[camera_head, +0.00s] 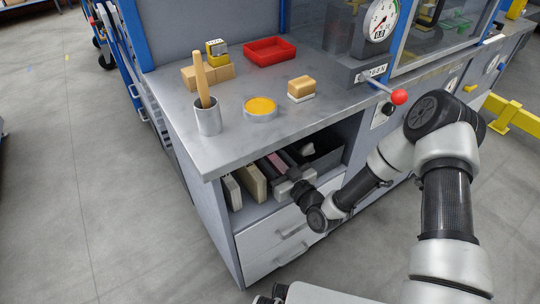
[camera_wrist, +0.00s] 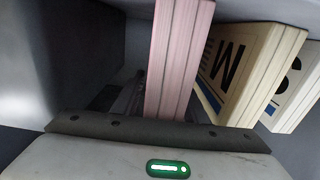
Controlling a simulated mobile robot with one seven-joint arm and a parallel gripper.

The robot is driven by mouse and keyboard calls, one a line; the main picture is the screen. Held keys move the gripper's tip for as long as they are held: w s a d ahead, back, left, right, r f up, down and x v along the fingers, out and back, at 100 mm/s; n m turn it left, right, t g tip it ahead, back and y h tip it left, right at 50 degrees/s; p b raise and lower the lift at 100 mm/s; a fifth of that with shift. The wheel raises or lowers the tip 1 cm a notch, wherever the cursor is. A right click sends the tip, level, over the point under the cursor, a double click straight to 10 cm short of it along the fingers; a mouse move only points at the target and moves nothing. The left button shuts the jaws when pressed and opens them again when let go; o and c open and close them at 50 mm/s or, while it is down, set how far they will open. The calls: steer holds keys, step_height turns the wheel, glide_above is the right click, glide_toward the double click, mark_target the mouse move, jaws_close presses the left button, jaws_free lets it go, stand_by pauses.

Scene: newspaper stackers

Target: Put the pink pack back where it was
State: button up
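The pink pack (camera_wrist: 178,55) stands upright in front of my gripper in the wrist view, its pale pink edge toward the camera. In the head view the pink pack (camera_head: 279,163) shows in the open shelf under the bench top, just beyond my gripper (camera_head: 289,176). My gripper reaches into the shelf opening. Dark finger parts (camera_wrist: 128,98) show low beside the pack, mostly hidden by it and the gripper body. I cannot tell whether they press on the pack.
Cream packs with black print (camera_wrist: 250,70) stand just right of the pink pack in the wrist view. In the head view they stand at the shelf's left (camera_head: 252,183). A dark bin (camera_head: 322,160) is at the shelf's right. White drawers (camera_head: 280,240) lie below.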

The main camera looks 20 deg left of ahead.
steer(key=shift+r, duration=0.15)
steer(key=shift+s+d, duration=0.2)
steer(key=p+v, duration=0.2)
steer(key=v, duration=0.9)
steer(key=shift+s, duration=0.2)
